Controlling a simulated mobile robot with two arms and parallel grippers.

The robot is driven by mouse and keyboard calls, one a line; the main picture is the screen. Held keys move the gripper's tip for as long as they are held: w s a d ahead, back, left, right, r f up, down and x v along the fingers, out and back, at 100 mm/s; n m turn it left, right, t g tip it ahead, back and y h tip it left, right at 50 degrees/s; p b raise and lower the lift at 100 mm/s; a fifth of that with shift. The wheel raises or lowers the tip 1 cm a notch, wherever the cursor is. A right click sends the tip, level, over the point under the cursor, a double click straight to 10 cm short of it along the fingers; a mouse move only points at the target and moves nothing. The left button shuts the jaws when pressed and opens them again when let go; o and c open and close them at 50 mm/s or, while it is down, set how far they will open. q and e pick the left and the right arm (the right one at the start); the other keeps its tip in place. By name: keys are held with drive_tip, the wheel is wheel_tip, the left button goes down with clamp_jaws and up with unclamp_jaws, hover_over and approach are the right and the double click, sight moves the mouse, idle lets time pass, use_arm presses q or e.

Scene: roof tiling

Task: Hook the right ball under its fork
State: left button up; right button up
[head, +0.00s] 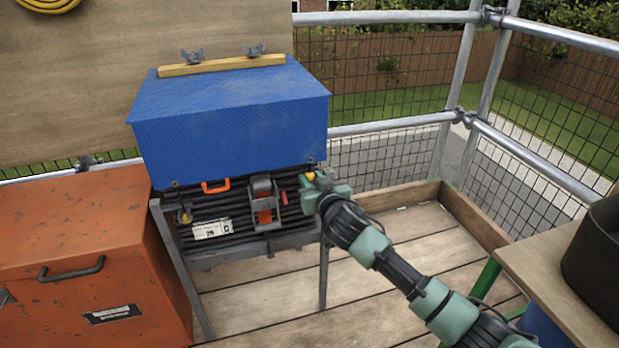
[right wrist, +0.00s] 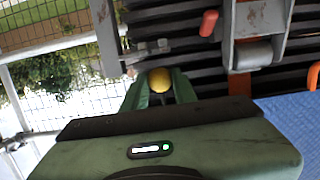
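The right ball (right wrist: 160,76) is yellow and sits between the green fingertips of my right gripper (right wrist: 160,88) in the right wrist view. The fingers close in on both sides of it. In the head view the ball (head: 310,176) shows at the tip of my right gripper (head: 314,179), by the right front edge of the blue cover (head: 225,125). A grey metal fork (right wrist: 148,50) lies just beyond the ball in the right wrist view; the ball looks apart from it. A second yellow ball (head: 184,217) is at the left end of the front. My left gripper is not in view.
A grey clamp with a red handle (head: 264,198) and an orange handle (head: 216,187) sit on the dark ribbed front. An orange chest (head: 90,260) stands left, a wooden table (head: 560,275) right. Mesh guard rails close the back; deck boards are free in front.

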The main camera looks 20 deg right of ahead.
idle(0.3)
drive_tip(key=shift+s, duration=0.55)
drive_tip(key=shift+s+f+p, duration=0.15)
drive_tip(key=shift+s+p, duration=0.35)
drive_tip(key=shift+s, duration=0.2)
use_arm(q)
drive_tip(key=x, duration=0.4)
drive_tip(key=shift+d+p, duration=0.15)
drive_tip(key=shift+p, duration=0.2)
use_arm(e)
drive_tip(key=shift+s+d+f, duration=0.1)
drive_tip(key=shift+s+f, duration=0.05)
drive_tip(key=shift+s, duration=0.9)
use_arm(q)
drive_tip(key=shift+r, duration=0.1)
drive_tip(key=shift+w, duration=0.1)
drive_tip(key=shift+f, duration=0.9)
